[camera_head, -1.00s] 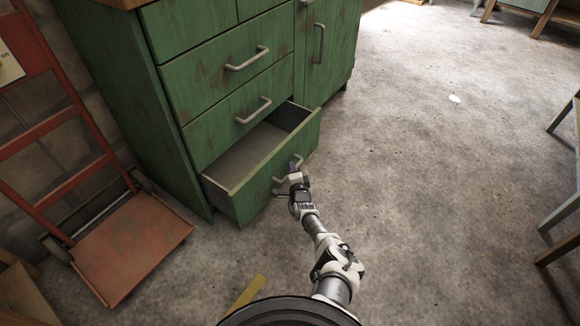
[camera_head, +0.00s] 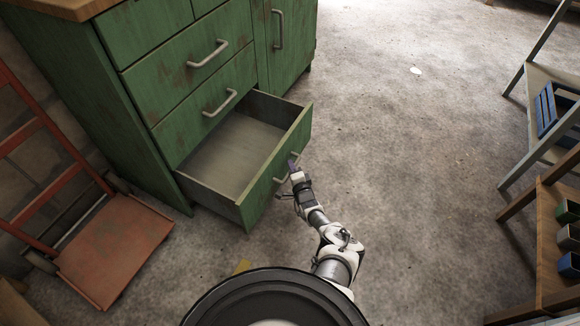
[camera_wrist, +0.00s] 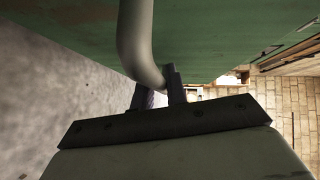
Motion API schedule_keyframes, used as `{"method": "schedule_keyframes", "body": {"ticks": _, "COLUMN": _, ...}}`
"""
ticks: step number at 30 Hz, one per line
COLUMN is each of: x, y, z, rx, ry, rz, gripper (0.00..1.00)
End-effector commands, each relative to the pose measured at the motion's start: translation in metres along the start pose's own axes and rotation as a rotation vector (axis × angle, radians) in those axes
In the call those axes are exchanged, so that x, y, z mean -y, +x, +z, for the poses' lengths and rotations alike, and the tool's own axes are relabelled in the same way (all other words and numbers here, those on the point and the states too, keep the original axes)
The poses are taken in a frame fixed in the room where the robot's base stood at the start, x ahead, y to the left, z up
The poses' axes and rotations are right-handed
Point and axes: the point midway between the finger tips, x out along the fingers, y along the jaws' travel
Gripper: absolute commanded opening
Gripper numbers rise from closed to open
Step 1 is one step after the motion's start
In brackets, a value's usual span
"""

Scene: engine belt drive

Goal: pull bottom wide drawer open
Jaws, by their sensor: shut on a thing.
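The bottom wide drawer (camera_head: 262,182) of the green cabinet is pulled well out, and its empty grey inside shows from above. Its handle (camera_head: 284,175) is on the front face. My gripper (camera_head: 293,166) is shut on the handle near its right end. In the wrist view the pale, curved handle (camera_wrist: 137,38) comes down to the two dark fingers of my gripper (camera_wrist: 160,92). The green drawer front (camera_wrist: 215,35) fills the top of that view.
Two closed wide drawers (camera_head: 190,60) are above. A red hand truck (camera_head: 115,245) stands on the left. A shelf with a blue crate (camera_head: 550,110) and a wooden rack (camera_head: 552,235) stand on the right. The concrete floor (camera_head: 410,160) between is clear.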

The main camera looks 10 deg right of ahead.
Motion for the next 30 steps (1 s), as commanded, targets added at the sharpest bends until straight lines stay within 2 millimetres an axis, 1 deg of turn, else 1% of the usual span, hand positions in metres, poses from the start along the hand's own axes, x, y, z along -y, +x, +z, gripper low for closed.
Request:
{"method": "schedule_keyframes", "body": {"ticks": 5, "x": 0.000, "y": 0.000, "z": 0.002, "rx": 0.003, "ry": 0.000, "rz": -0.001, "gripper": 0.00}}
{"method": "schedule_keyframes", "body": {"ticks": 6, "x": 0.000, "y": 0.000, "z": 0.002, "rx": 0.003, "ry": 0.000, "rz": -0.001, "gripper": 0.18}}
{"method": "schedule_keyframes", "body": {"ticks": 10, "x": 0.000, "y": 0.000, "z": 0.001, "rx": 0.002, "ry": 0.000, "rz": -0.001, "gripper": 0.35}}
{"method": "schedule_keyframes", "body": {"ticks": 19, "x": 0.001, "y": -0.001, "z": 0.000, "rx": 0.000, "ry": 0.000, "rz": 0.000, "gripper": 0.36}}
{"method": "schedule_keyframes", "body": {"ticks": 22, "x": 0.002, "y": -0.006, "z": 0.000, "rx": 0.000, "ry": 0.000, "rz": 0.000, "gripper": 0.36}}
{"method": "schedule_keyframes", "body": {"ticks": 26, "x": 0.005, "y": -0.023, "z": -0.001, "rx": -0.001, "ry": 0.001, "rz": 0.002, "gripper": 0.36}}
{"method": "schedule_keyframes", "body": {"ticks": 30, "x": 0.007, "y": -0.051, "z": -0.002, "rx": -0.003, "ry": 0.002, "rz": 0.002, "gripper": 0.36}}
